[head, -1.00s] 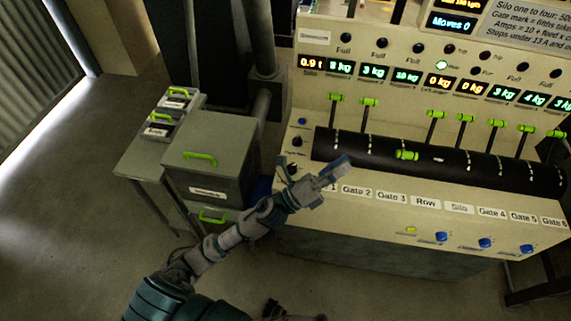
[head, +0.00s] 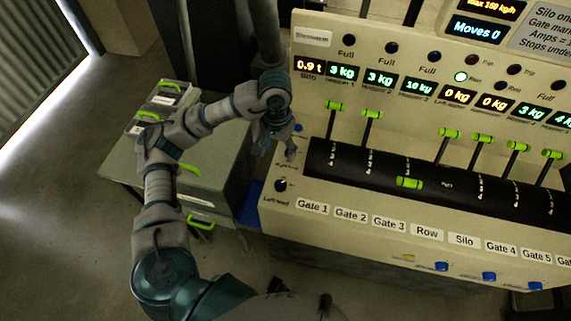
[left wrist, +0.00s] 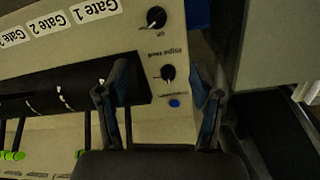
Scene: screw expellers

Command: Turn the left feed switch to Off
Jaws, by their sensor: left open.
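The left feed switch (head: 281,185) is a black round knob at the left end of the cream panel, above its "Left feed" label. A second black knob, labelled right feed (left wrist: 168,72), sits farther back on the panel. My left gripper (head: 278,146) is open and points down by this second knob. In the left wrist view its fingers (left wrist: 168,72) stand either side of that knob. Contact cannot be told.
A blue button (left wrist: 174,103) lies just behind the right feed knob. The black roller (head: 340,165) with green-topped levers runs to the right. A grey cabinet (head: 215,160) with green handles stands left of the panel. Open floor (head: 60,230) lies further left.

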